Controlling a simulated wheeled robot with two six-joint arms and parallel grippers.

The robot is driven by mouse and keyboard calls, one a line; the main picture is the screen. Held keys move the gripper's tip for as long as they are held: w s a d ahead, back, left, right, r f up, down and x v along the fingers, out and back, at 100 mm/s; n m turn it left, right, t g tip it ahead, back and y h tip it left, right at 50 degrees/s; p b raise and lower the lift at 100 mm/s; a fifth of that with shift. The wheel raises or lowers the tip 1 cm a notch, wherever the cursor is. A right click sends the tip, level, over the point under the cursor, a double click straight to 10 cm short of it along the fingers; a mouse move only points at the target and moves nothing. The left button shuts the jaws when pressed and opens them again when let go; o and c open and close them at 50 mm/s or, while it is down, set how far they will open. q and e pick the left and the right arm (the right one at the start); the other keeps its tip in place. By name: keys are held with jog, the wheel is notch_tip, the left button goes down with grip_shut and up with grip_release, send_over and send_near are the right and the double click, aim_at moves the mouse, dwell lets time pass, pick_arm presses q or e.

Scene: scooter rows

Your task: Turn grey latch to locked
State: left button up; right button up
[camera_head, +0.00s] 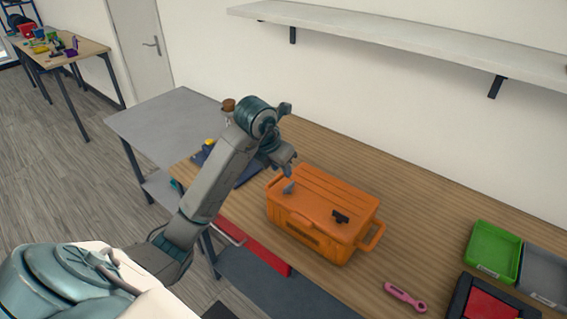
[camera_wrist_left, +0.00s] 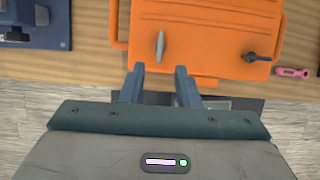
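The grey latch (camera_wrist_left: 160,46) is a slim lever on the lid of the orange case (camera_head: 322,205), near its left part. In the wrist view it points along the picture's up-down direction. In the head view the grey latch (camera_head: 289,188) lies just below my left gripper (camera_head: 283,168). In the wrist view my left gripper (camera_wrist_left: 160,72) is open and empty, its two fingers apart just short of the latch. A black latch (camera_head: 341,216) is on the lid's right part and also shows in the wrist view (camera_wrist_left: 257,57). My right gripper is not in view.
A pink wrench (camera_head: 405,297) lies right of the case. A green tray (camera_head: 492,251) and a grey tray (camera_head: 545,275) stand at the far right. A red-and-black box (camera_head: 490,303) is at the lower right. A shelf (camera_head: 400,38) hangs on the wall above the wooden table.

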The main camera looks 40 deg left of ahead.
pick_arm(q)
jog(key=shift+p+v, duration=0.55)
jog(key=shift+v, duration=0.45)
